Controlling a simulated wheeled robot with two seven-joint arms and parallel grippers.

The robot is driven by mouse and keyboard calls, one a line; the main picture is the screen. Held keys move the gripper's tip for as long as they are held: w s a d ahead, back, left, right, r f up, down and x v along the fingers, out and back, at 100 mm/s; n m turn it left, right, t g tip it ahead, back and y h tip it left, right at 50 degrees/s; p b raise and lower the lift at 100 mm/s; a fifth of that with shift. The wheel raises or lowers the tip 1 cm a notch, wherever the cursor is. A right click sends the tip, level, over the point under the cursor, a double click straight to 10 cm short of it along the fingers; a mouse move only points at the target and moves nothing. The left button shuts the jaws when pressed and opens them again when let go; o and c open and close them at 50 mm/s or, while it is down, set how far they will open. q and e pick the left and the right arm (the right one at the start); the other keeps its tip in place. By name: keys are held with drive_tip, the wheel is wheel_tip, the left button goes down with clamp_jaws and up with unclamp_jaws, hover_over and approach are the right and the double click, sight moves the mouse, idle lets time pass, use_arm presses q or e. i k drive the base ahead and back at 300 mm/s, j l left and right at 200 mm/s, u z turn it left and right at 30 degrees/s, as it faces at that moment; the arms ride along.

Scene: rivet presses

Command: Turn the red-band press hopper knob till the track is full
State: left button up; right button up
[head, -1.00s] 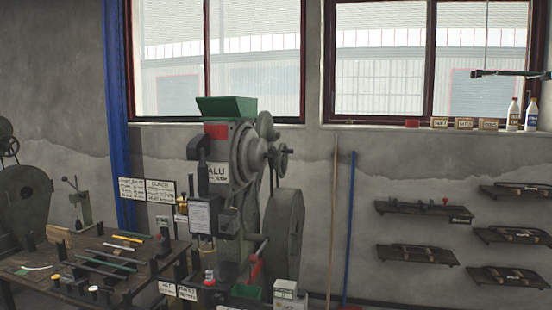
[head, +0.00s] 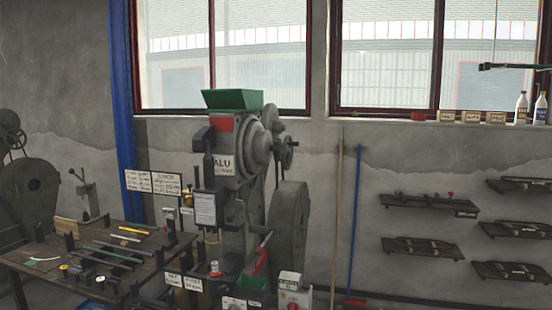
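The press (head: 228,190) with a red band (head: 221,124) stands in the middle of the head view. A green hopper (head: 233,100) sits on its top, and a label reading "ALU" is on its front. A dark hand wheel or knob (head: 287,150) sticks out on the right side of the press head; I cannot tell whether it is the hopper knob. The rivet track and its fill are too small to make out. Neither of my grippers is in view.
A workbench (head: 45,262) with tools and bars stands left of the press. Another grey machine (head: 30,195) is at the far left. A broom (head: 355,225) leans on the wall, and shelves (head: 425,248) hang at right.

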sight(277, 150)
drive_tip(key=i+l+z, duration=0.15)
drive_tip(key=i+z, duration=0.35)
drive_tip(key=i, duration=0.5)
drive_tip(key=i+j+z, duration=0.25)
drive_tip(key=i+z, duration=0.2)
drive_tip(key=i, duration=0.5)
